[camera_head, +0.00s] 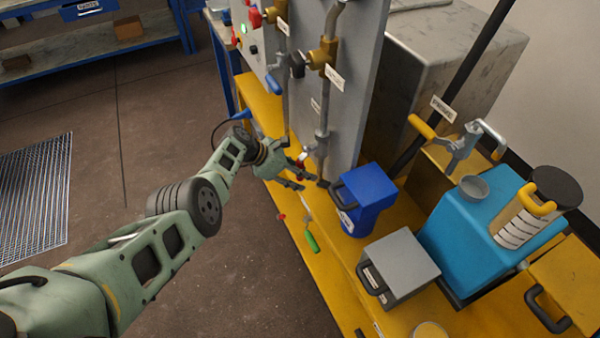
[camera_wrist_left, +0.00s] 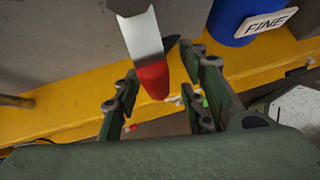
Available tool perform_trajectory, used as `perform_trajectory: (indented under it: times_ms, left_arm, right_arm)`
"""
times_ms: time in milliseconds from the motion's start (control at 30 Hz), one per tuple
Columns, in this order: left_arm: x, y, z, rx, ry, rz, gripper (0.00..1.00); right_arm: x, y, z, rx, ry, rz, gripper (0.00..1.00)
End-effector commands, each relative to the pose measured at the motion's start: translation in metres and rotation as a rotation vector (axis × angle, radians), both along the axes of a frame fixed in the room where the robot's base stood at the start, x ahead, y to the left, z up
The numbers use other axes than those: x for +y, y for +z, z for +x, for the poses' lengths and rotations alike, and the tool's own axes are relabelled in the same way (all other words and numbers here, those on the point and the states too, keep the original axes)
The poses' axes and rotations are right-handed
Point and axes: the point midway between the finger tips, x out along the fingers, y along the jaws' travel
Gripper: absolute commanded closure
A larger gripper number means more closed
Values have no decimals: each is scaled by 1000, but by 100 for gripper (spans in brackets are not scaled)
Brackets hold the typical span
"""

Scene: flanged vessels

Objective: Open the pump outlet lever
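A flat grey lever with a red tip (camera_wrist_left: 152,78) hangs down in the left wrist view, in front of the grey panel. Its red end is between the two sides of my left gripper (camera_wrist_left: 160,100), with a gap on each side. In the head view my left gripper (camera_head: 297,175) is at the foot of the grey panel (camera_head: 345,90), by a vertical pipe (camera_head: 322,130). Its fingers are spread and hold nothing. The lever's label is not readable, so I cannot tell whether it is the pump outlet lever. My right gripper is not in view.
A blue container (camera_head: 362,200) stands on the yellow bench (camera_head: 345,285) just right of my gripper. A grey box (camera_head: 400,265) and a light-blue container (camera_head: 475,235) stand farther right. A green-handled tool (camera_head: 311,240) lies near the front edge.

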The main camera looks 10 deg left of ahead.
Motion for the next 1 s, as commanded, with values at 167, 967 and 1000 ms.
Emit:
perform_trajectory:
  times_ms: [167, 967, 1000]
  left_arm:
    - [0, 1, 1, -3, 1, 0, 62]
    - [46, 49, -16, -5, 3, 2, 62]
    - [51, 53, -18, -5, 4, 2, 62]
  right_arm:
    - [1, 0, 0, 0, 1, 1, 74]
    - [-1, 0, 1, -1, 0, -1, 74]
    - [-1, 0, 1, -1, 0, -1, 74]
